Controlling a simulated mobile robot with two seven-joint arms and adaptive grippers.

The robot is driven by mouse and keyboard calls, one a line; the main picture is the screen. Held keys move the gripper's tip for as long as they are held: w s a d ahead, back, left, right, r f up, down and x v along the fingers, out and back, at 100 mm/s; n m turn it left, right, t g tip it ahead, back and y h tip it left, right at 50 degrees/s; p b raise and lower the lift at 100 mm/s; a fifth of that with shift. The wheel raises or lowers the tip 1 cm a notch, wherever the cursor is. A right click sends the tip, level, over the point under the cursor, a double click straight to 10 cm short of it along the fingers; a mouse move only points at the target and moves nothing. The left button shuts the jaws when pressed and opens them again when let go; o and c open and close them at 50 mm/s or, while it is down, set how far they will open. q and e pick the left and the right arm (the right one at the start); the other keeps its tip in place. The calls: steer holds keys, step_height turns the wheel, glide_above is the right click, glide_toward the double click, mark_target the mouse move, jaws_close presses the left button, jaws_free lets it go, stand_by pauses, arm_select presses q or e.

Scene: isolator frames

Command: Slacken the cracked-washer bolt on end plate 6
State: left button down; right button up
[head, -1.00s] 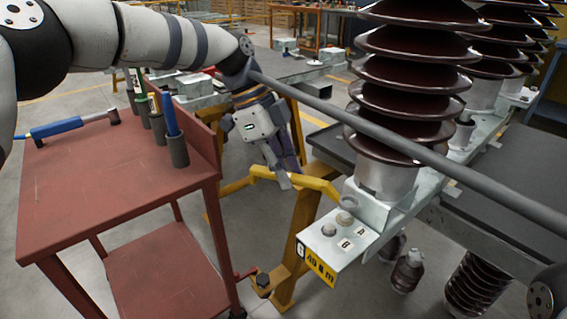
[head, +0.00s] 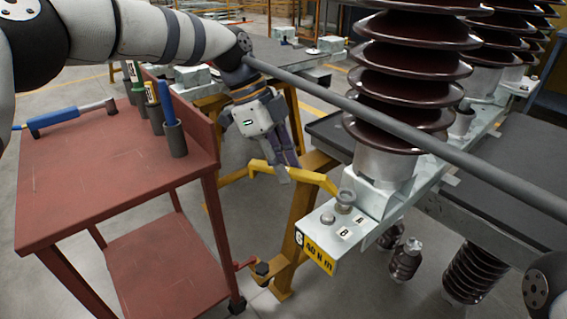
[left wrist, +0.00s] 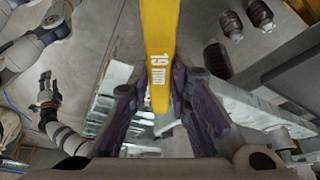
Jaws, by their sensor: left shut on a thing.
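My left gripper (head: 274,148) is shut on the yellow wrench (head: 305,176), marked 19 mm, which also shows between the fingers in the left wrist view (left wrist: 159,45). The wrench reaches right to bolt A (head: 345,198) on end plate 6 (head: 325,238). Its far end is at bolt A; whether it is seated on the head is unclear. Bolt B (head: 327,218) stands clear in front. I cannot make out a crack in either washer. A small dark gripper (left wrist: 45,88), probably my right one, shows in the left wrist view; its jaws are too small to read.
A brown ribbed insulator (head: 405,90) rises behind the bolts. A long grey bar (head: 400,137) crosses above the plate. A red cart (head: 110,180) with a blue-handled tool (head: 65,120) and several holders stands left.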

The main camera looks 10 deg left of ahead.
arm_select(q)
steer(key=shift+f, duration=1.1)
arm_select(e)
steer(key=shift+s+f, duration=0.15)
stand_by(0.3)
arm_select(q)
steer(key=s+d+n+t+p, duration=0.1)
steer(key=s+n+p, duration=0.1)
steer(key=s+n, duration=0.1)
steer(key=s+d+n+t+y+p, duration=0.1)
steer(key=s+d+n+t+p, duration=0.1)
steer(key=s+n, duration=0.2)
steer(key=s+d+n+t+y+p, duration=0.1)
steer(key=s+d+n+p, duration=0.1)
steer(key=s+n, duration=0.2)
steer(key=shift+n+p, duration=0.3)
steer(key=shift+n, duration=0.3)
arm_select(e)
steer(key=w+r+t, duration=0.3)
steer(key=w+r, duration=0.5)
steer(key=shift+r, duration=0.2)
steer(key=shift+w, duration=0.15)
arm_select(q)
step_height(320, 180, up, 7)
